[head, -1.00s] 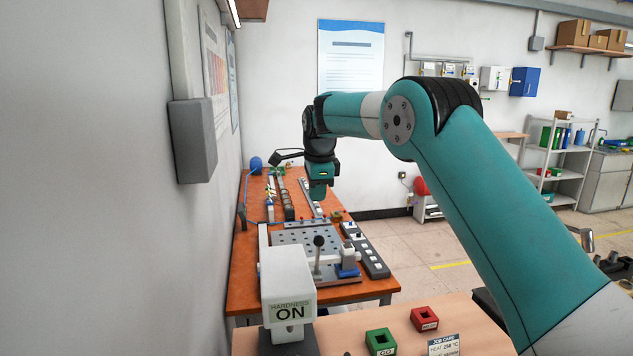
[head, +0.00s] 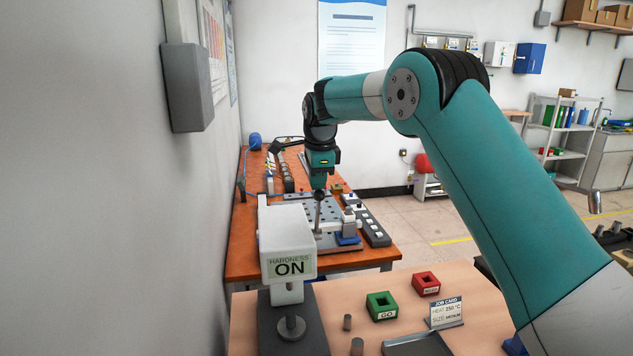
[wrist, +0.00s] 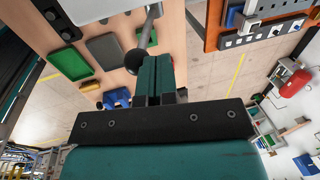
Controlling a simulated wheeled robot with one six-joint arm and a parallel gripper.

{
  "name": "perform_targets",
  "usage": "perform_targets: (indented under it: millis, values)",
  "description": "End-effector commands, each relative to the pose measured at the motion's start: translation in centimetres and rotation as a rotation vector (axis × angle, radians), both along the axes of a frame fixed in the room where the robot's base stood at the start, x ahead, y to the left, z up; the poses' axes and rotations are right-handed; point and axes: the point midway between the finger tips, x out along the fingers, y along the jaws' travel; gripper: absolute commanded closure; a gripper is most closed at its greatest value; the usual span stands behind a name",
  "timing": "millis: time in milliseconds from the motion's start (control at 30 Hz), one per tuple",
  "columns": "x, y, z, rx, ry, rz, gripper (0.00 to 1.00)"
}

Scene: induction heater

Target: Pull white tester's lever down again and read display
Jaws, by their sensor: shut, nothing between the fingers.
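The white tester (head: 287,232) stands at the left front of the near table, its display reading "HARDNESS ON". Its lever (head: 317,214) stands up beside the housing, with a dark ball knob (head: 319,194) on top. My gripper (head: 321,182) is just above the knob in the head view. In the wrist view my gripper (wrist: 153,62) has its fingers together and empty. The knob (wrist: 136,62) is close beside the fingertips there, with the lever rod (wrist: 148,30) running up from it. I cannot tell whether the fingers touch the knob.
On the near table are a green GO box (head: 381,306), a red box (head: 426,284), a job card (head: 445,312) and two small grey cylinders, one (head: 347,322) near the tester. Behind is a wooden bench (head: 245,262) with a perforated plate. A wall is close on the left.

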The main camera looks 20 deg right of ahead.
Motion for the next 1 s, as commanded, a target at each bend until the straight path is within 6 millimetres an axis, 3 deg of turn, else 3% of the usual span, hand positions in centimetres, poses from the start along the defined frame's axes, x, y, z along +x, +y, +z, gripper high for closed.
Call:
perform_targets:
  millis: [133,467,700,1000]
  values:
    - [-1.2,0.3,-0.3,0.0,-0.001,0.001,1.0]
    - [-1.5,0.3,-0.3,0.0,0.0,0.0,1.0]
    - [-3.1,0.6,-1.0,0.0,-0.001,0.0,1.0]
    - [-3.2,0.6,-0.8,0.0,0.0,0.0,1.0]
